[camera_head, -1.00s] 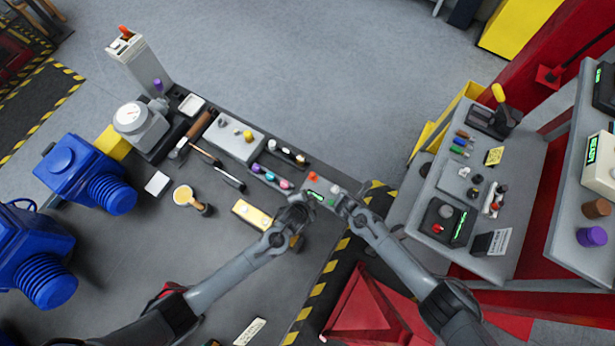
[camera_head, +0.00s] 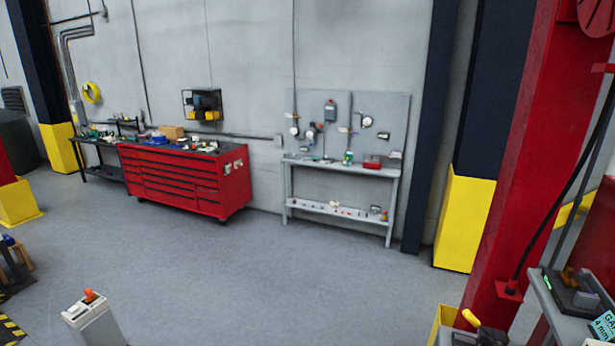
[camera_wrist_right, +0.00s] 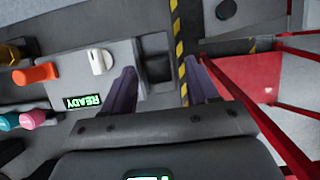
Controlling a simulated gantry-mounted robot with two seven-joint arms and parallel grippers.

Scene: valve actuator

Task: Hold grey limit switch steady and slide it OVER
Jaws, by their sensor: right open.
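In the right wrist view my right gripper (camera_wrist_right: 160,68) is open, with its two dark fingers apart over the table's edge. A dark grey block-like part (camera_wrist_right: 155,44) with a black recess lies between and beyond the fingertips. I cannot tell whether it is the grey limit switch, or whether a finger touches it. My left gripper is not in view. The head view shows neither gripper.
A yellow-and-black striped edge (camera_wrist_right: 180,45) runs beside the right finger, with red framework (camera_wrist_right: 250,75) beyond. The head view shows a red tool chest (camera_head: 180,180), a grey workbench (camera_head: 340,168), a post with an orange top (camera_head: 92,318), and open floor.

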